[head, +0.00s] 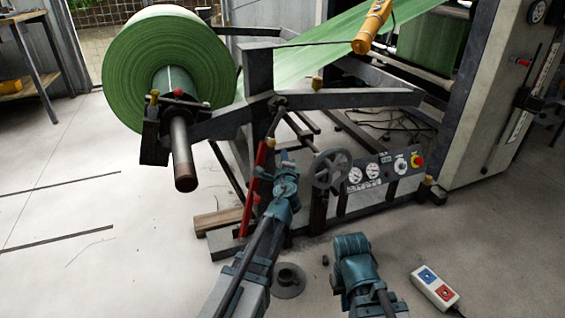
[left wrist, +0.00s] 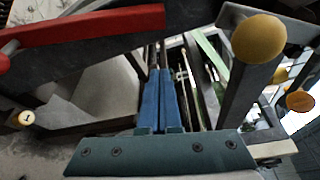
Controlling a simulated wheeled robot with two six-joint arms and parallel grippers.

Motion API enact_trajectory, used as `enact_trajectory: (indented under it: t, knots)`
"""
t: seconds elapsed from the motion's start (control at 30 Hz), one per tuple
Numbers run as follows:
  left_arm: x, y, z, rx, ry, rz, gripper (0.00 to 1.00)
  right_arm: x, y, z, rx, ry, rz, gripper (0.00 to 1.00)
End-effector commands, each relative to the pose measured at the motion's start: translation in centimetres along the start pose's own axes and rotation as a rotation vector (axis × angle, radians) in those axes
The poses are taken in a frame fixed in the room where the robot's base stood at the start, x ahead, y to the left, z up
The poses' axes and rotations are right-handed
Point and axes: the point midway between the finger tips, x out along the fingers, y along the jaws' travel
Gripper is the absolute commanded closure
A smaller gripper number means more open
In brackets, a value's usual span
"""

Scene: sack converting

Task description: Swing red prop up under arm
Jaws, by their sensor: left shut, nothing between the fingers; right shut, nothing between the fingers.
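The red prop (head: 254,188) is a thin bar standing steeply beside the machine's near post, its top leaning slightly right. Its top is just below the grey arm (head: 225,122) that carries the green roll (head: 165,62); I cannot tell whether they touch. A red bar, apparently the prop (left wrist: 90,28), crosses the upper left of the left wrist view. My left gripper (head: 287,160) is just right of the prop, apart from it. Its blue fingers (left wrist: 160,100) are together and empty. My right gripper (head: 350,245) is low in front of the machine, its fingertips hidden.
A handwheel (head: 332,170) and gauge panel (head: 385,170) are right of my left gripper. A yellow-knobbed lever (left wrist: 258,40) is close on the right in the wrist view.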

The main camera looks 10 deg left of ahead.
Motion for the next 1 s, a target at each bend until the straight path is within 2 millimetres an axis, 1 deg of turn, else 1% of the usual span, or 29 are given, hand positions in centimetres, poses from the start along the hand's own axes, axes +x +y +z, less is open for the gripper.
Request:
enact_trajectory:
  t: [0.03, 0.2, 0.23, 0.27, 0.3, 0.4, 0.5, 0.67, 1.0]
  knots:
    - [1.6, 0.0, -0.1, 0.000, -0.001, 0.000, 1.00, 0.2, 0.0, 0.0, 0.000, 0.000, 0.000, 1.00]
    - [4.8, 0.0, -0.1, -0.001, -0.002, 0.000, 1.00, 0.5, -0.1, 0.0, 0.000, 0.000, 0.000, 1.00]
    - [5.1, 0.0, 0.1, -0.001, -0.002, 0.000, 1.00, 0.4, 0.0, 0.0, 0.000, 0.000, 0.000, 1.00]
    - [4.2, -0.1, 1.0, -0.002, -0.003, 0.001, 1.00, 0.0, 0.0, 0.0, 0.000, 0.000, 0.000, 1.00]
    - [3.8, -0.1, 1.6, -0.001, -0.003, 0.001, 1.00, -0.2, 0.0, 0.0, 0.000, 0.000, 0.000, 1.00]
    - [3.4, -0.1, 2.7, -0.001, -0.002, 0.001, 1.00, -0.5, 0.0, 0.0, 0.000, 0.000, 0.000, 1.00]
    - [3.2, -0.1, 3.3, -0.001, -0.001, 0.001, 1.00, -0.6, 0.1, 0.0, 0.000, 0.000, 0.000, 1.00]
    - [3.0, 0.0, 3.8, -0.001, -0.001, 0.001, 1.00, -0.7, 0.1, 0.0, 0.000, 0.000, 0.000, 1.00]
    - [3.1, 0.0, 3.8, -0.001, -0.001, 0.000, 1.00, -0.7, 0.1, 0.0, 0.000, 0.000, 0.000, 1.00]
